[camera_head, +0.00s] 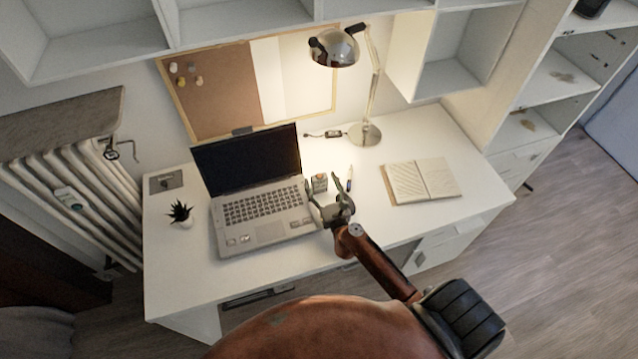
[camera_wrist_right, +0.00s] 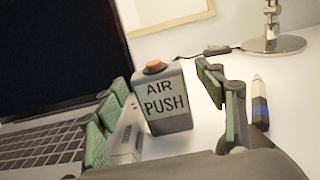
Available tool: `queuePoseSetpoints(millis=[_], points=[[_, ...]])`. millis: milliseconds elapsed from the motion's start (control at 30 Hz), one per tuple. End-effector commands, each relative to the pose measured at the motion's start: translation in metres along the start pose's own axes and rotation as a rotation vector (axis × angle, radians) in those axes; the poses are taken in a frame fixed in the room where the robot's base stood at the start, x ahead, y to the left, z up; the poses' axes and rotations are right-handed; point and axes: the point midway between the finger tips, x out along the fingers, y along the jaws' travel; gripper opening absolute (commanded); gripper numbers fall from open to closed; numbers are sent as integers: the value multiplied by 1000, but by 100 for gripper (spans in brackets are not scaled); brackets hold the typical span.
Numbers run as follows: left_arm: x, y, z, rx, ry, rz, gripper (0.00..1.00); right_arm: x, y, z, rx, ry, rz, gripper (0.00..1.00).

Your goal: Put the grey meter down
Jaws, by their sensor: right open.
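The grey meter (camera_wrist_right: 166,100) is a small grey box with an orange-brown knob on top and the words "AIR PUSH" on its face. It stands on the white desk (camera_head: 370,230) just right of the laptop; in the head view the meter (camera_head: 319,183) is small. My right gripper (camera_head: 328,186) is open, with its green-padded fingers on either side of the meter. In the right wrist view the right gripper (camera_wrist_right: 165,105) shows a gap between the meter and the right finger; whether the left finger touches it I cannot tell. My left gripper is not in view.
An open laptop (camera_head: 262,207) is close to the left finger. A desk lamp (camera_head: 365,133) stands behind. A small plant (camera_head: 180,213) stands left. The desk's front right is clear.

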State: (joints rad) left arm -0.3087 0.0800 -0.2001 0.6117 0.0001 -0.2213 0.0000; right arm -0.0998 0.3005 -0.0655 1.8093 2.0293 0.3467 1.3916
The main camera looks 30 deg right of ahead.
Motion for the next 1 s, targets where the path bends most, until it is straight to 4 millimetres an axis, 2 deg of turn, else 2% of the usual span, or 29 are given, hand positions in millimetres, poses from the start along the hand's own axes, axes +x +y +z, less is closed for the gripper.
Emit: queuePoseSetpoints(millis=[133,267,400,700,1000], points=[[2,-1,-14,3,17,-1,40,14,2,-2,-1,1,2,64],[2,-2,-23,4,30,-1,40,17,3,-2,0,2,3,64],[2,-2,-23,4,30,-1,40,16,3,-2,0,2,4,62],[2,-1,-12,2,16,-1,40,16,3,-2,0,1,4,42],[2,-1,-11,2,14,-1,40,16,3,-2,0,2,4,21]])
